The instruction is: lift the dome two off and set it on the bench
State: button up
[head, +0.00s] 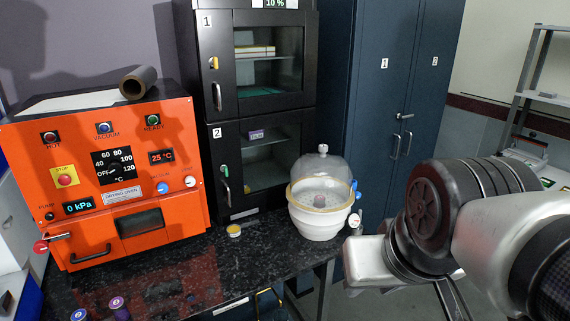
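The dome two (323,165) is a clear dome with a small pale knob on top. It sits on a white round desiccator base (318,224) with a yellowish rim, at the right end of the dark bench (255,250). A perforated plate and a small dark item show through the dome. A blue fitting and a small gauge are on the base's right side. My arm fills the right of the head view, to the right of the desiccator and apart from it. My gripper's fingers do not show.
An orange drying oven (115,185) stands on the bench's left. Black cabinets (262,120) stand behind, with a dark blue locker (390,80) to the right. A small yellow-rimmed jar (234,231) and two purple-and-blue capped containers (117,304) are on the bench. The front middle of the bench is clear.

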aim_at(322, 180)
jog(key=i+l+u, duration=0.25)
jog(key=u, duration=0.25)
jog(key=i+l+u, duration=0.2)
jog(key=u, duration=0.3)
jog(key=i+l, duration=0.15)
jog(key=l, duration=0.25)
jog(key=i+l+u, duration=0.1)
jog(key=l, duration=0.25)
jog(key=i+l, duration=0.15)
jog(key=l, duration=0.25)
jog(key=i+l+u, duration=0.1)
jog(key=l, duration=0.3)
jog(key=i+l+u, duration=0.1)
jog(key=l, duration=0.3)
